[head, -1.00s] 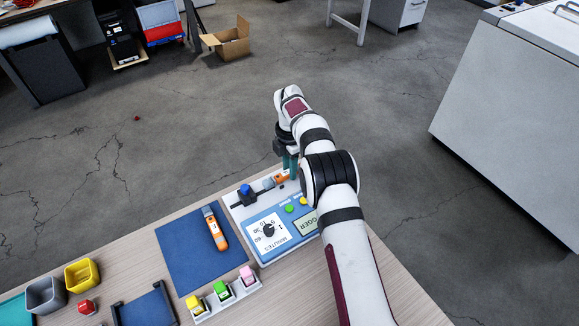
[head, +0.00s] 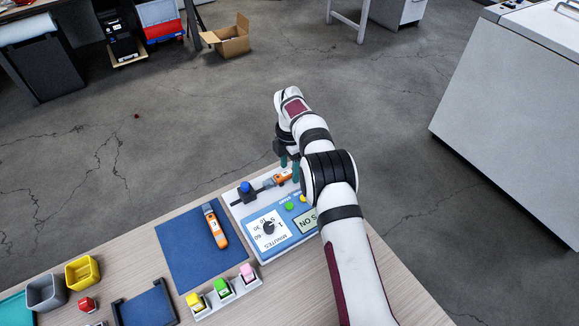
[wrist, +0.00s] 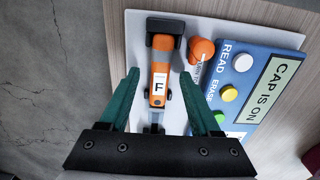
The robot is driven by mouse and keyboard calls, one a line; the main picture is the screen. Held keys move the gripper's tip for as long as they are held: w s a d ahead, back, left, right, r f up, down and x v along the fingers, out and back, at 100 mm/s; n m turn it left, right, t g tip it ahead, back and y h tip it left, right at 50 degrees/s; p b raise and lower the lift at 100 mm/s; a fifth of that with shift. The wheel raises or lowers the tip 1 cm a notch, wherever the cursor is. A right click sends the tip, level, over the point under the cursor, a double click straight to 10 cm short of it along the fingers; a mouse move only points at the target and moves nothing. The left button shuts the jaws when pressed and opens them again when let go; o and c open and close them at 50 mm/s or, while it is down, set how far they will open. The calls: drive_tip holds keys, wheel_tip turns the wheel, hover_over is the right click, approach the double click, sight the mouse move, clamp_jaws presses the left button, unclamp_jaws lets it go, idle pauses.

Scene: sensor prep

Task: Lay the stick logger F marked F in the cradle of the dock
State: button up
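The stick logger F (wrist: 158,77), orange with a white label marked F, lies flat in the dock's cradle (wrist: 164,26). A dark bracket of the cradle holds its far end. Its orange body also shows in the head view (head: 283,176). The dock (head: 262,248) has a white base and a blue panel, and its display reads "CAP IS ON" in the wrist view (wrist: 278,80). My gripper (wrist: 160,74) is open, its teal fingers on either side of the logger and apart from it. The fingers hide part of the dock.
A second orange logger (head: 216,228) lies on the blue mat (head: 175,240), left of the dock. A blue knob (head: 245,187) on a dark block stands at the cradle's left end. An orange knob (wrist: 201,51) stands beside the logger. Coloured blocks and cups occupy the front left.

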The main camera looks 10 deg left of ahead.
drive_tip(key=shift+o, duration=1.2)
drive_tip(key=shift+r, duration=0.65)
drive_tip(key=shift+r, duration=3)
